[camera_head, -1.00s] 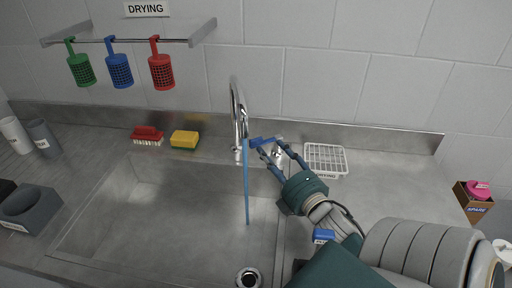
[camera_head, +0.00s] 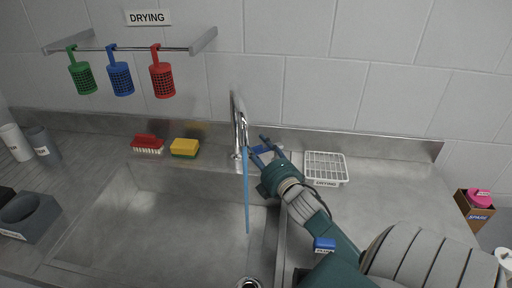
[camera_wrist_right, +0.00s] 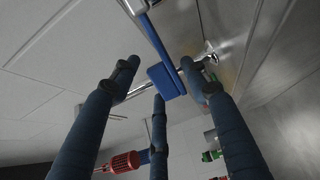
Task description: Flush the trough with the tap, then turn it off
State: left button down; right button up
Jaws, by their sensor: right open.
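The chrome tap (camera_head: 238,118) stands at the back edge of the steel trough (camera_head: 170,215). A blue stream (camera_head: 246,195) runs from its spout down into the trough. The tap's blue lever (camera_head: 264,149) sits just right of the spout; its blue paddle (camera_wrist_right: 167,82) also shows in the right wrist view. My right gripper (camera_head: 257,146) is open at the lever. In the right wrist view its fingers stand apart around the paddle; I cannot tell whether any finger touches it. The drain (camera_head: 248,283) is at the bottom of the head view, partly cut off. My left gripper is out of view.
A red brush (camera_head: 147,144) and a yellow sponge (camera_head: 184,147) lie behind the trough. A white drying rack (camera_head: 325,167) stands right of my right gripper. A box marked spare (camera_head: 474,208) is far right.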

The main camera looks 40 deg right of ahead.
grip_shut()
jog(key=shift+r, duration=0.1)
